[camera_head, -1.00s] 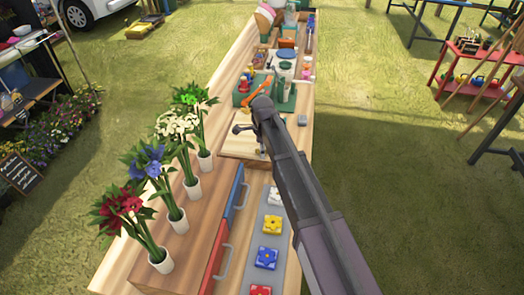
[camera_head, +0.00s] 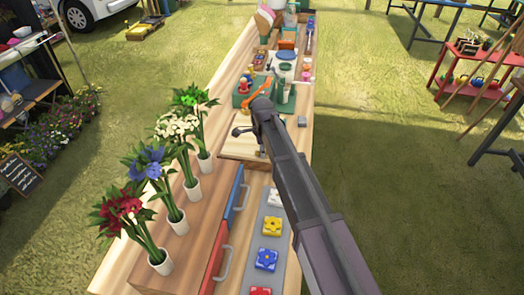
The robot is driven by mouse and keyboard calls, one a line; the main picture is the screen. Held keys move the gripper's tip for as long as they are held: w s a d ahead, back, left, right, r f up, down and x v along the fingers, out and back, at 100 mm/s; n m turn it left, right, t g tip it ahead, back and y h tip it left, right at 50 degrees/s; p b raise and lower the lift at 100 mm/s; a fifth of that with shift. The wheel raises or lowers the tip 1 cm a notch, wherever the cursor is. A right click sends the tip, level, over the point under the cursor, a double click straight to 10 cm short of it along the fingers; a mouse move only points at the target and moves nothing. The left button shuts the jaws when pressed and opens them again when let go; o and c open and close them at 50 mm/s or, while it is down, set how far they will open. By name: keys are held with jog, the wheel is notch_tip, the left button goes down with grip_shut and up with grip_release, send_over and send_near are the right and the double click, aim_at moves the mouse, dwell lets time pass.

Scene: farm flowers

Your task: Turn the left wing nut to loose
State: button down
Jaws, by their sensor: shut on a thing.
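My gripper (camera_head: 250,142) is low over a pale wooden board (camera_head: 240,150) on the long bench, in the middle of the view. Its fingers are closed at the board. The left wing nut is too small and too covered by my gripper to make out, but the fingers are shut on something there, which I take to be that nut. My dark arm (camera_head: 295,190) reaches in from the bottom right and hides part of the board's right side.
Several flower bunches in white vases (camera_head: 193,188) stand at the left of the board. A drawer unit with blue and red fronts (camera_head: 221,250) is nearer. A grey strip (camera_head: 256,280) holds coloured flower blocks. A green caddy (camera_head: 243,97) stands behind the board.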

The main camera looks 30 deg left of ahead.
jog(key=n, duration=1.2)
jog(key=shift+n, duration=0.4)
jog(key=n, duration=1.2)
jog(key=shift+s+n, duration=0.1)
jog(key=shift+n, duration=0.2)
jog(key=n, duration=1.2)
jog(key=shift+n, duration=0.4)
jog(key=n, duration=1.2)
jog(key=shift+n, duration=0.4)
